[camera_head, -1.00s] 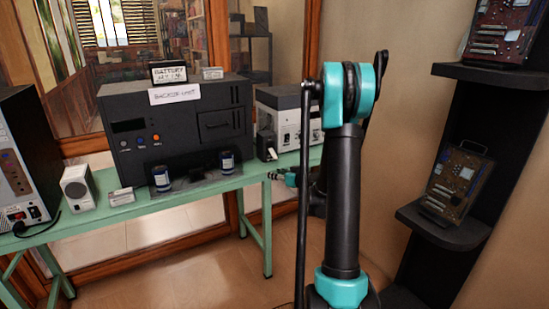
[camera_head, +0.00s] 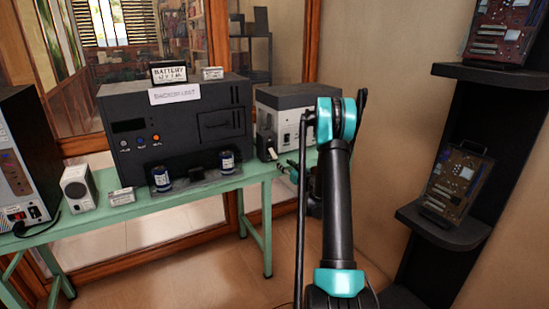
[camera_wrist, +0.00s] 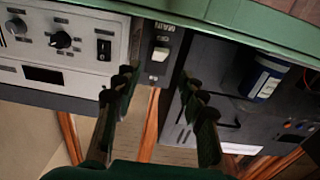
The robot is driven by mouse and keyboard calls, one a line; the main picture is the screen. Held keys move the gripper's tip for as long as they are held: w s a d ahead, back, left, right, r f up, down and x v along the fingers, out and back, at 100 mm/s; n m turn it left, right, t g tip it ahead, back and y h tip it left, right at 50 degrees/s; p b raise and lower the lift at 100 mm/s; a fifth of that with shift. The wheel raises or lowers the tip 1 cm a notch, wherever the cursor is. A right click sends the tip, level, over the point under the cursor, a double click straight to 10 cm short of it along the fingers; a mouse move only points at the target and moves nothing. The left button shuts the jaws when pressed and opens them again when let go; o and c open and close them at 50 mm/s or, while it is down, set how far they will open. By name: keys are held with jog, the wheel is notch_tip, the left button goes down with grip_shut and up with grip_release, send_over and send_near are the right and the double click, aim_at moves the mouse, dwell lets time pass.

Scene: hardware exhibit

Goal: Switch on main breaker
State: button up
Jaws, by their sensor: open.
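The main breaker (camera_head: 265,143) is a small dark unit with a pale lever (camera_head: 271,154), on the table between the black box and the light-grey device. In the wrist view, which is upside down, the breaker (camera_wrist: 163,38) shows its pale lever (camera_wrist: 160,53) and a label reading like MAIN. My gripper (camera_wrist: 157,82) is open and empty. Its two dark fingers stand either side of the breaker's column in the wrist view, with the lever just beyond the tips. In the head view my gripper (camera_head: 290,171) is just right of the lever, partly hidden by my arm. Contact cannot be told.
The light-grey device (camera_head: 285,115) with knobs and a black rocker switch (camera_wrist: 103,46) stands beside the breaker. The black box (camera_head: 180,125) with blue cans (camera_head: 161,178) is on the other side. All stand on the green table (camera_head: 90,225). Shelves with circuit boards (camera_head: 455,182) are at right.

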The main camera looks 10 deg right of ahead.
aim_at(275, 156)
jog(key=x, duration=1)
jog(key=shift+w+a, duration=0.1)
jog(key=shift+w, duration=0.05)
jog(key=shift+c, duration=0.4)
grip_shut()
